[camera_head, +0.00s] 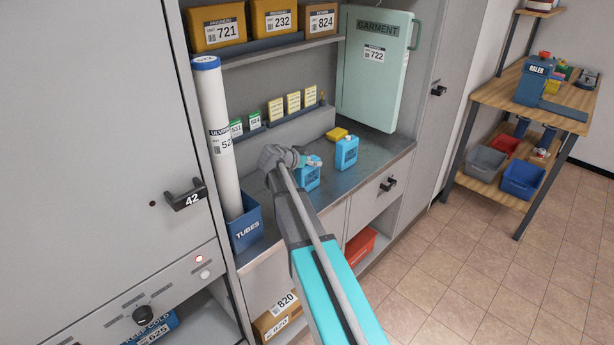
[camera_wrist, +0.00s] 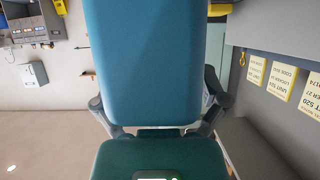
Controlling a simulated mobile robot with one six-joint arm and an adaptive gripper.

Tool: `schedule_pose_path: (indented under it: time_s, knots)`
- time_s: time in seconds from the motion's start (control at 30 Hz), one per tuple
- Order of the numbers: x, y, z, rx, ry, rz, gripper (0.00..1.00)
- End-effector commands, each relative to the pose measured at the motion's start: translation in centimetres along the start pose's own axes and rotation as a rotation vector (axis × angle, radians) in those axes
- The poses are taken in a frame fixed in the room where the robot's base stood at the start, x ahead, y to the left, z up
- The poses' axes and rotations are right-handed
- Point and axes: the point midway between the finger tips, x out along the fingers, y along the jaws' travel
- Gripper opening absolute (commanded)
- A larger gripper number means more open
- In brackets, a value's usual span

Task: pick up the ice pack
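In the wrist view a large blue block (camera_wrist: 145,60) fills the middle, very close. My gripper's dark finger links (camera_wrist: 160,118) show at both its sides, spread wide. The fingertips are hidden behind the block, so I cannot tell whether they touch it.
A white tube (camera_head: 216,135) stands in a blue bin (camera_head: 245,226) to the left. A green garment case (camera_head: 374,70) stands at the counter's right rear. Yellow cards (camera_head: 293,102) line the back. The floor at right is clear.

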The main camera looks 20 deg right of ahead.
Motion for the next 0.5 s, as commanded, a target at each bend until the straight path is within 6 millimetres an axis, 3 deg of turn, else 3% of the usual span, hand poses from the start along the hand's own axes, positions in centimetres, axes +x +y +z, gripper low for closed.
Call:
schedule_pose_path:
  time_s: [0.07, 0.4, 0.5]
  knots:
    - [-0.02, -0.01, 0.01, 0.0, 0.0, 0.0, 0.67]
    - [-0.04, -0.04, 0.03, 0.0, 0.0, -0.001, 0.03]
    - [-0.05, -0.05, 0.01, 0.0, 0.0, -0.001, 0.0]
